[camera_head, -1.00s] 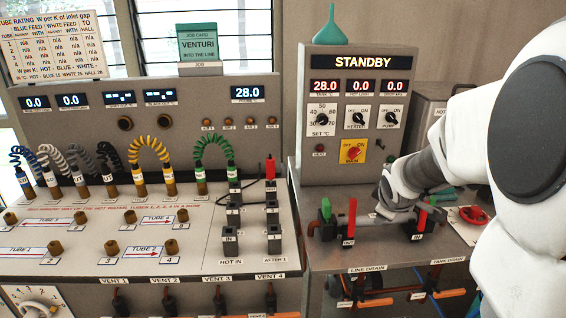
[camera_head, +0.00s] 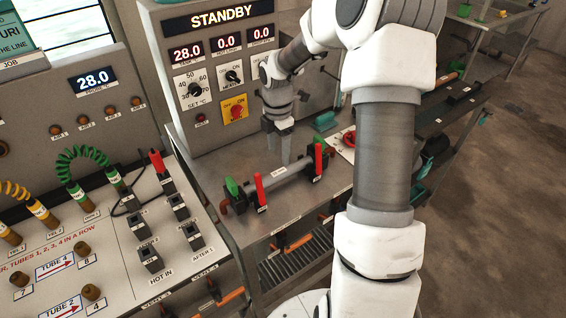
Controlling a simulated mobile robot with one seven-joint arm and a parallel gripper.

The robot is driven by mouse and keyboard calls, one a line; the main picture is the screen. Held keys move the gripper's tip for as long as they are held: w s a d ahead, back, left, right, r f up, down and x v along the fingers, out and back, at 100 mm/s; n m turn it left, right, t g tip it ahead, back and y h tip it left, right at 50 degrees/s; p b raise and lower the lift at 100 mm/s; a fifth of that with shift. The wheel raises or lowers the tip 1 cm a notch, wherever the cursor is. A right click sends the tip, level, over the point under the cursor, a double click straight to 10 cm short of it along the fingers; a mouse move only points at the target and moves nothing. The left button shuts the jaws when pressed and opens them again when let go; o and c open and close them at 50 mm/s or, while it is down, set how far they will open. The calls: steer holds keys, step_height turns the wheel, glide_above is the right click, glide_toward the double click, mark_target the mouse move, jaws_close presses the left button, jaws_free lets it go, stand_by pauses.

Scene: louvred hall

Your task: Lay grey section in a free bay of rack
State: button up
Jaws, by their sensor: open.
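The grey section (camera_head: 291,189) is a short pipe lying in the line on the steel bench, between two upright red handles. My gripper (camera_head: 286,158) points down with open fingers just above and behind the grey section. From this angle I cannot tell whether the fingers straddle it or touch it. A dark rack-like strip (camera_head: 432,118) lies on the bench at the right, partly hidden behind my arm. Its separate bays are too small and too covered to tell apart.
The grey control cabinet (camera_head: 221,65) reading STANDBY stands close behind my gripper. A red wheel (camera_head: 349,138) sits to the right. Open floor (camera_head: 500,190) lies at far right.

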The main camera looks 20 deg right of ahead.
mark_target(279, 172)
steer(key=shift+f+b, duration=3.7)
steer(key=shift+f, duration=1.3)
steer(key=shift+r, duration=0.1)
steer(key=shift+c, duration=0.3)
jaws_close()
steer(key=shift+p, duration=0.3)
